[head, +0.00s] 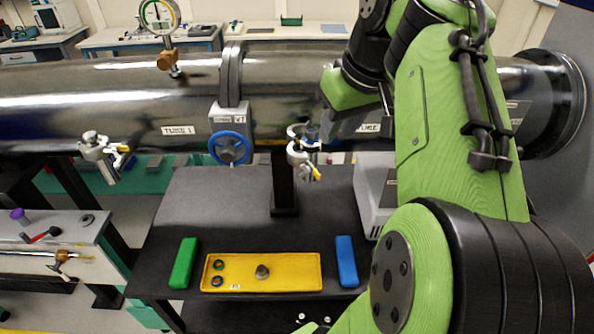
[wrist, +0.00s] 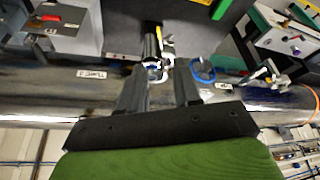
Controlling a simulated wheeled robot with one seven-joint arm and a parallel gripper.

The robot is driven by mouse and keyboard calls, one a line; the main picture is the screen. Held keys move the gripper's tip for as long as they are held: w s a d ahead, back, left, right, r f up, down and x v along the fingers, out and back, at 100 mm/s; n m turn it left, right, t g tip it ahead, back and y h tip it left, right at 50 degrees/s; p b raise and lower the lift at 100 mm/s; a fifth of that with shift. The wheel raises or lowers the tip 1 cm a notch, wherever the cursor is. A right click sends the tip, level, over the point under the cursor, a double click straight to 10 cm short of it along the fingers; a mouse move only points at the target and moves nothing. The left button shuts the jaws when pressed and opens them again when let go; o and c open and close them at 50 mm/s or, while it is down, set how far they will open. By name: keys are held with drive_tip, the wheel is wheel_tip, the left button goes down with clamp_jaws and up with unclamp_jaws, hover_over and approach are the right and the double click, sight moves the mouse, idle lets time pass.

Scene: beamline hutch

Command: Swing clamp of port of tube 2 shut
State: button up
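Tube 2 (head: 270,90) is the steel pipe right of the valve; its label (wrist: 92,73) shows upside down in the wrist view. Its small port hangs on the near side. The clamp (head: 297,156) there is a pale metal ring with a yellow-tipped part; its halves look spread apart. In the wrist view the clamp (wrist: 155,70) lies between my fingertips in the picture, partly hidden. My gripper (wrist: 161,72) has its two dark fingers apart with a clear gap. I cannot tell whether a finger touches the clamp. In the head view my arm hides part of tube 2.
Tube 1 (head: 90,100) has its own clamped port (head: 100,150) at left. A blue valve handwheel (head: 230,148) stands close left of the clamp. Below, a dark table (head: 210,215) carries a yellow tray (head: 300,283), a green block (head: 184,262) and a blue block (head: 347,261).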

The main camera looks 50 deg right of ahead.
sight(317, 172)
drive_tip(key=b+x, duration=0.3)
drive_tip(key=x, duration=1.1)
drive_tip(key=shift+w+d+f, duration=0.1)
drive_tip(key=shift+d+f, duration=0.1)
drive_tip(key=shift+f, duration=0.05)
clamp_jaws()
idle(0.5)
